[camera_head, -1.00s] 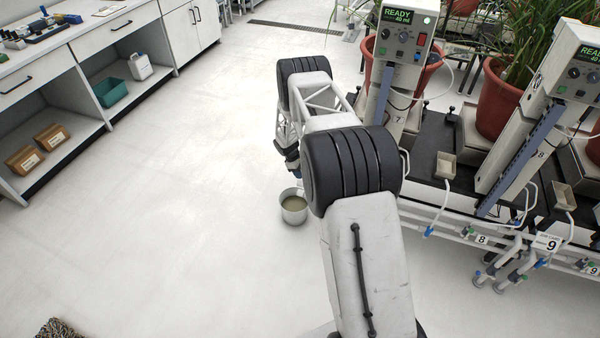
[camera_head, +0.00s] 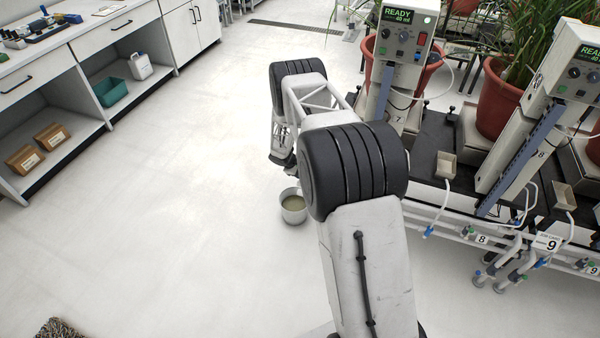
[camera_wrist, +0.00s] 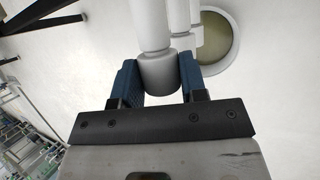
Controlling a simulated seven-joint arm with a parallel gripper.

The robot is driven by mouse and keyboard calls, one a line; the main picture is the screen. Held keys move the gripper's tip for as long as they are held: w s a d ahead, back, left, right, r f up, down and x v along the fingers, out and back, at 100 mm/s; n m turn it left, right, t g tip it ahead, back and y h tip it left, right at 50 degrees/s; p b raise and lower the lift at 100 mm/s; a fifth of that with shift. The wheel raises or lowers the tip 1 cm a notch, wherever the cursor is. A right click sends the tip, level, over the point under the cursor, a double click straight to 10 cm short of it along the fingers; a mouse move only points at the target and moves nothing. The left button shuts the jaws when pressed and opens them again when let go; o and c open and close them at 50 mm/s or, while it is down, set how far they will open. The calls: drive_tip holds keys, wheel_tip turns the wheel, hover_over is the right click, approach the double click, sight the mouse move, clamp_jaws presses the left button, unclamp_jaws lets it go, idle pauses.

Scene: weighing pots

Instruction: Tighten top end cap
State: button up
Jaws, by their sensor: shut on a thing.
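In the wrist view my gripper (camera_wrist: 158,85) has its two blue fingers on either side of a round white-grey end cap (camera_wrist: 158,74), shut on it. The cap sits at the end of a white pipe (camera_wrist: 150,25) that runs up out of the picture. Other white pipe parts (camera_wrist: 182,22) show just beside it. In the head view the gripper, the cap and this pipe are hidden behind my arm. I cannot tell how tightly the cap is seated.
A metal bucket (camera_head: 294,206) of murky liquid stands on the floor; it also shows in the wrist view (camera_wrist: 216,42). Weighing stations with potted plants (camera_head: 498,98) and pipes (camera_head: 512,262) stand at right. A bench (camera_head: 75,60) is at left.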

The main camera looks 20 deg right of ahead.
drive_tip(key=shift+s+a+m+t+h, duration=0.15)
drive_tip(key=shift+m+t+h, duration=0.25)
drive_tip(key=shift+t+h, duration=0.75)
drive_tip(key=t+h, duration=0.1)
drive_tip(key=h, duration=0.1)
drive_tip(key=m+t+h, duration=0.1)
drive_tip(key=t+h, duration=0.1)
drive_tip(key=shift+s+a+f, duration=0.1)
drive_tip(key=shift+f, duration=0.25)
drive_tip(key=h, duration=0.1)
drive_tip(key=m+t+h, duration=0.1)
drive_tip(key=h, duration=0.1)
drive_tip(key=m+t+h, duration=0.1)
drive_tip(key=h, duration=0.1)
drive_tip(key=shift+f+t+h, duration=0.25)
drive_tip(key=shift+f, duration=0.05)
drive_tip(key=shift+f+m+t+h, duration=0.1)
drive_tip(key=shift+m+t+h, duration=0.2)
drive_tip(key=shift+m+h, duration=1.2)
drive_tip(key=shift+h, duration=0.4)
drive_tip(key=o, duration=0.9)
drive_tip(key=v, duration=0.7)
drive_tip(key=shift+a, duration=0.25)
